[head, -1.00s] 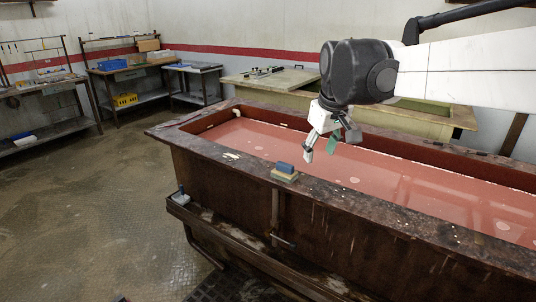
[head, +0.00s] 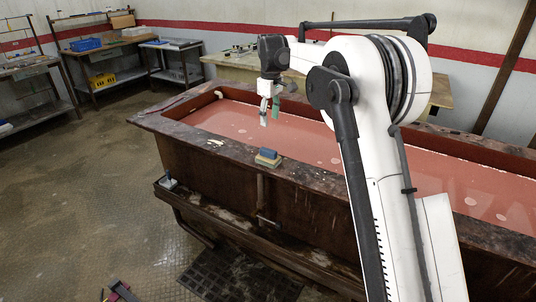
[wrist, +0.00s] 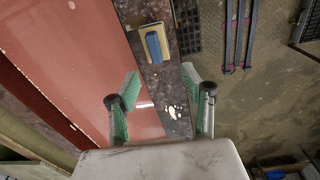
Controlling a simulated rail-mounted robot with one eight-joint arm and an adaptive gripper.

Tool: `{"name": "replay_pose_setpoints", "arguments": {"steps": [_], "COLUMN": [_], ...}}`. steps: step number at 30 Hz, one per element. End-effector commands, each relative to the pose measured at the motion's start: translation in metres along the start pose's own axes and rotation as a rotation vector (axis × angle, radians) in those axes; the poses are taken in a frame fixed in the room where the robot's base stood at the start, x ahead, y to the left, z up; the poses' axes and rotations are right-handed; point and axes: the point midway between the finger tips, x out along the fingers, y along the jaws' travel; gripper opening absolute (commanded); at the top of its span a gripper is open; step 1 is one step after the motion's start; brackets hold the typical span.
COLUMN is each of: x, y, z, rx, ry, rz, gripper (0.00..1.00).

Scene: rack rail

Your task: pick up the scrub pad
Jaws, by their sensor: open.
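The scrub pad (head: 268,157), a block with a blue top and a yellowish base, lies on the dark near rim of the tank. It also shows in the wrist view (wrist: 155,44), near the top, beyond my fingertips. My gripper (head: 269,114) points down, with its greenish fingers above the red-filled tank, behind and above the pad in the head view. In the wrist view my gripper (wrist: 160,80) is open, with its fingers wide apart and nothing between them. The pad is fully visible in both views and apart from the fingers.
The long tank holds red liquid (head: 230,122) behind the rim (head: 190,137). Pale flakes (wrist: 172,112) lie on the rim near the pad. A dark floor grate (head: 240,275) lies in front of the tank. Workbenches (head: 110,45) stand at the back left; open floor lies left.

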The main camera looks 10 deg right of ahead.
Motion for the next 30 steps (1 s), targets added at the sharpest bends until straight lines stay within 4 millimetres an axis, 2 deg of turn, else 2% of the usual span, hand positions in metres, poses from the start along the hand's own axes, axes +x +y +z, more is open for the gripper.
{"name": "replay_pose_setpoints", "arguments": {"steps": [3,9,14,24,30], "x": [0.013,0.027,0.043,0.101,0.114], "y": [0.008,0.013,0.013,0.012,0.011], "z": [-0.014,-0.023,-0.023,-0.02,-0.019], "rx": [-0.036,-0.067,-0.07,-0.069,-0.069], "ry": [-0.019,-0.034,-0.036,-0.035,-0.035], "rz": [-0.018,-0.032,-0.034,-0.034,-0.034], "gripper": [0.43,0.43,0.43,0.43,0.43]}}
